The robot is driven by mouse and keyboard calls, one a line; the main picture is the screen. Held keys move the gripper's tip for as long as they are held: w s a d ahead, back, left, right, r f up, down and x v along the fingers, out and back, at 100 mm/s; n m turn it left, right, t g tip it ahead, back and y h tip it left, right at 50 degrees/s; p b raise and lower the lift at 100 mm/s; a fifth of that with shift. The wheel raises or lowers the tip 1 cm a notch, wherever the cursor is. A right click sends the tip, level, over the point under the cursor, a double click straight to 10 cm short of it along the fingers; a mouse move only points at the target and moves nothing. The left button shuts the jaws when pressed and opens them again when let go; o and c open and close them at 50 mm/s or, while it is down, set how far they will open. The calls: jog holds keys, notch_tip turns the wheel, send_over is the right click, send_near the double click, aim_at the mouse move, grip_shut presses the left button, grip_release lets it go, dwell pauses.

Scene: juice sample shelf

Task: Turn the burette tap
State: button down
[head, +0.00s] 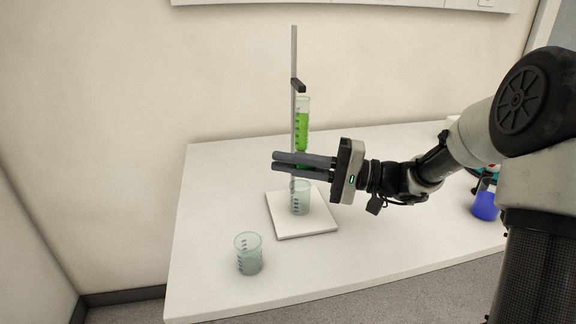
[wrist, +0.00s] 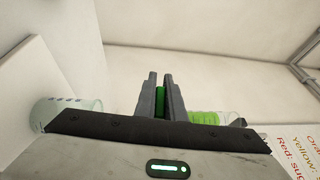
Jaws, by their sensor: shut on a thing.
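The burette (head: 302,122) holds green liquid and stands upright on a clamp stand (head: 294,58) with a white base. Its lower part is hidden behind my gripper in the head view. My gripper (head: 275,162) reaches in from the right, level, at the burette's lower end. In the wrist view, its fingers (wrist: 160,95) are shut on the green burette tap (wrist: 160,102), which shows as a strip between them. The burette's green part (wrist: 204,117) shows right of the fingers there. A beaker (head: 299,202) stands on the base below; it also shows in the wrist view (wrist: 62,112).
A second beaker (head: 249,259) stands near the white table's (head: 215,220) front left. A flask with blue liquid (head: 485,206) stands at the right, partly behind my arm. The table between the second beaker and my arm is clear. A sheet with coloured text (wrist: 297,145) shows in the wrist view.

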jog(key=m+y, duration=0.1)
jog(key=y, duration=0.1)
jog(key=r+m+t+y, duration=0.1)
jog(key=shift+w+d+r+y, duration=0.1)
jog(key=shift+d+r+y, duration=0.1)
jog(key=shift+y, duration=0.2)
jog(key=c, duration=1.8)
grip_release()
jog(key=shift+c, duration=0.2)
jog(key=shift+f, duration=0.1)
jog(key=v, duration=0.7)
jog(key=shift+d+p, duration=0.25)
jog(key=shift+p, duration=0.05)
